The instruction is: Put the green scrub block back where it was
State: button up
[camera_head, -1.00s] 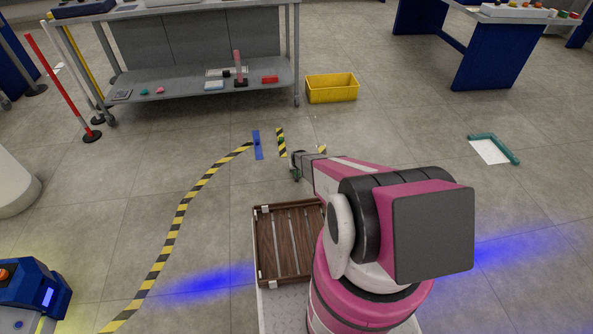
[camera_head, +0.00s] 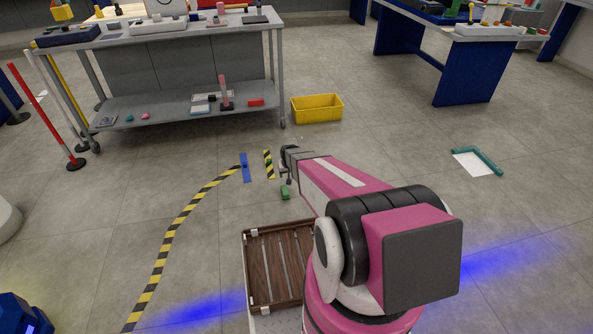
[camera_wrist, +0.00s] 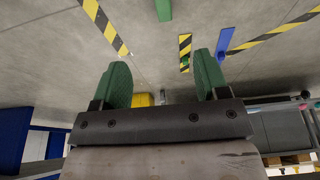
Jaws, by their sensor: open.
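The green scrub block (camera_head: 285,192) lies on the floor, just nearer to me than my gripper. In the wrist view a green block (camera_wrist: 163,10) shows at the top edge, partly cut off and apart from the fingers. My gripper (camera_head: 285,168) is low in front of me, seen small from behind the arm. In the wrist view my gripper (camera_wrist: 164,78) has its two green fingers wide apart, with nothing between them. A small green thing (camera_wrist: 185,61) shows by a short black-and-yellow strip (camera_wrist: 185,45).
A blue strip (camera_head: 245,168) and a long striped tape line (camera_head: 180,230) mark the floor at left. A yellow bin (camera_head: 317,108) stands beyond the gripper, beside a grey shelved cart (camera_head: 190,104). A wooden slatted tray (camera_head: 268,268) is close in front of me. Floor at right is mostly clear.

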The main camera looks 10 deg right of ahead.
jog(key=s+r+g, duration=0.3)
jog(key=s+r, duration=2.1)
jog(key=r, duration=0.2)
jog(key=shift+s+r, duration=0.4)
